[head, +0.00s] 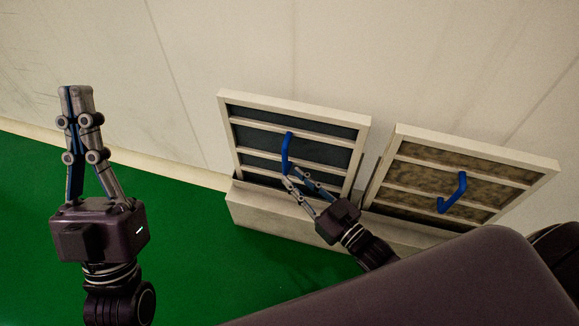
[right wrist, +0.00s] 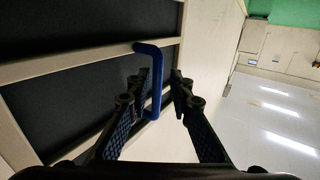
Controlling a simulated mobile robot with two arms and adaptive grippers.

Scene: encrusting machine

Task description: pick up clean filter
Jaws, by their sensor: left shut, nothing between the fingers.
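The clean filter (head: 255,117), a pale frame with dark grey panels and a blue handle (head: 287,152), leans against the wall on a ledge. The right wrist view shows its frame (right wrist: 80,58) and handle (right wrist: 155,95) close up. My right gripper (head: 292,176) is at the lower end of this handle. In the right wrist view the fingers (right wrist: 163,82) are open, one on each side of the handle; a gap shows on the right side, and contact on the left cannot be told. My left gripper (head: 75,92) is shut and empty, upright at the far left, away from the filters.
A second filter (head: 480,148) with mottled brown panels and a blue handle (head: 456,192) leans just right of the first. Both stand on a pale ledge (head: 262,212). The green floor (head: 190,240) is clear between my arms.

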